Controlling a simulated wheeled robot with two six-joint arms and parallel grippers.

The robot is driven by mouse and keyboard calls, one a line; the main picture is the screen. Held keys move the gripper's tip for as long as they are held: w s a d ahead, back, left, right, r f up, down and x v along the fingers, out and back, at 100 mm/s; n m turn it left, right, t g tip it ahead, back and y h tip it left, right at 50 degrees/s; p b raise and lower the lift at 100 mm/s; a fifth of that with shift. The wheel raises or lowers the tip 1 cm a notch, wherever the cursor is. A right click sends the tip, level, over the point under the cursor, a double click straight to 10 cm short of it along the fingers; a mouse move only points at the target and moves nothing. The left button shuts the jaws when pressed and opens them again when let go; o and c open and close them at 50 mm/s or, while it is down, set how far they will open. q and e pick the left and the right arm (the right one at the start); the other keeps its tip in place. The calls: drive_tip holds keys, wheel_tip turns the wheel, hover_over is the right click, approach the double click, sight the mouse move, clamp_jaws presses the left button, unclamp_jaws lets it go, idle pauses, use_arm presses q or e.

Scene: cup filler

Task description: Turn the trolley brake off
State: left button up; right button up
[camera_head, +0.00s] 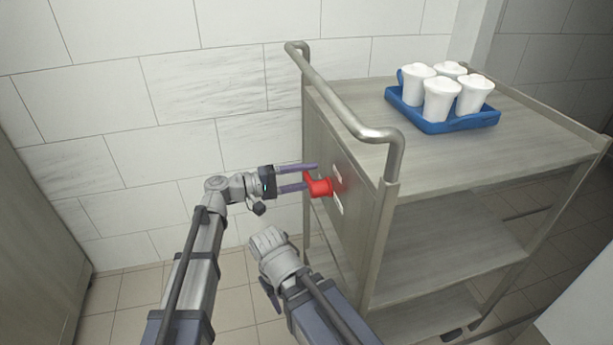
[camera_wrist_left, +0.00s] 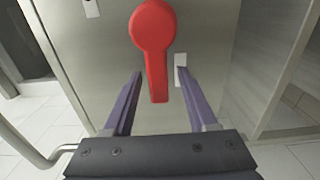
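The trolley (camera_head: 345,220) is a grey metal cart with a bent tube handle. Its brake lever (camera_head: 318,186) is red and sits on the end panel. In the left wrist view the lever (camera_wrist_left: 154,40) has a round hub at the top and a narrow arm reaching down the picture. My left gripper (camera_head: 309,177) is at the panel with its fingers apart. In the wrist view the lever's arm lies between the fingers (camera_wrist_left: 158,74), with gaps on both sides. My right arm's wrist (camera_head: 275,255) is low, left of the trolley; its finger opening cannot be made out.
Two pale labels show on the panel beside the lever, one at the upper left (camera_wrist_left: 91,8) and one at the right (camera_wrist_left: 181,70). A blue tray (camera_head: 440,122) with several white cups stands on the trolley top. A tiled wall (camera_head: 180,85) is behind.

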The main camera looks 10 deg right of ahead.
use_arm(q)
drive_tip(key=a, duration=0.8)
drive_tip(key=shift+s, duration=0.15)
idle(0.4)
